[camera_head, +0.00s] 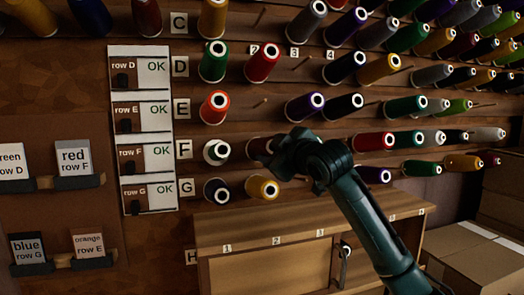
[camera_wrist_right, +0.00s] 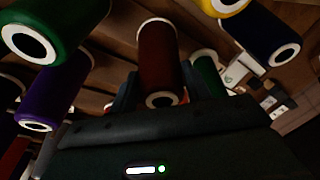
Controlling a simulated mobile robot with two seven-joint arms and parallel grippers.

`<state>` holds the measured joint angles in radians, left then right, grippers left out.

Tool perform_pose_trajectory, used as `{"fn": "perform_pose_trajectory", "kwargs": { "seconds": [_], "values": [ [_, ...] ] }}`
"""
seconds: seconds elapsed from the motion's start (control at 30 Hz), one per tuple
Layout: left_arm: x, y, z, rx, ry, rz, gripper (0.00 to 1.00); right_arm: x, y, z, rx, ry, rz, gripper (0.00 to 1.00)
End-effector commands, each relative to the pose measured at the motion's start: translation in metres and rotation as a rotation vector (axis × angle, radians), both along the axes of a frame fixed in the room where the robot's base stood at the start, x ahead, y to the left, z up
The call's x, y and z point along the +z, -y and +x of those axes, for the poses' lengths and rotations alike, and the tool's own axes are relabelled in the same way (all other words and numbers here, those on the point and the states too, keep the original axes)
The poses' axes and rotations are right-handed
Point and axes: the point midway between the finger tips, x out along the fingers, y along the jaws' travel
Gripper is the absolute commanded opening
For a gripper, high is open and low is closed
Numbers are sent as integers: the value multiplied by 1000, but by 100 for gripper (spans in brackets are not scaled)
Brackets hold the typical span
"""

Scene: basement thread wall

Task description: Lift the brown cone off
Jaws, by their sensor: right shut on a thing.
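The brown cone (camera_head: 257,147) is in row F in the head view, mostly hidden behind my right gripper (camera_head: 275,156). That gripper is shut on the cone. Whether the cone still sits on its peg cannot be told. My left gripper is not in view.
A yellow cone (camera_head: 262,187) sits just below. A wooden cabinet (camera_head: 215,231) juts out under the rows. Cardboard boxes (camera_head: 485,258) stand at lower right.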

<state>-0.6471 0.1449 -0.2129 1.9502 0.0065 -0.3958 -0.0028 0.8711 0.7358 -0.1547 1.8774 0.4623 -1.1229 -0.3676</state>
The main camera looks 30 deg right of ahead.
Motion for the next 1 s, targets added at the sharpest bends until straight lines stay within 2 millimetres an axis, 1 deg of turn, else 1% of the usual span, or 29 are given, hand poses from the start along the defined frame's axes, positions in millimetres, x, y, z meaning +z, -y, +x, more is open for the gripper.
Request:
{"fn": "perform_pose_trajectory", "kwargs": {
  "seconds": [0.1, 1.0],
  "values": [
    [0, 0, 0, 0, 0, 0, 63, 2, -2, -10, 0, 1, -3, 28],
    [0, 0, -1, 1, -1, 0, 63, 18, -19, -79, 0, 1, -1, 28]
  ]
}}
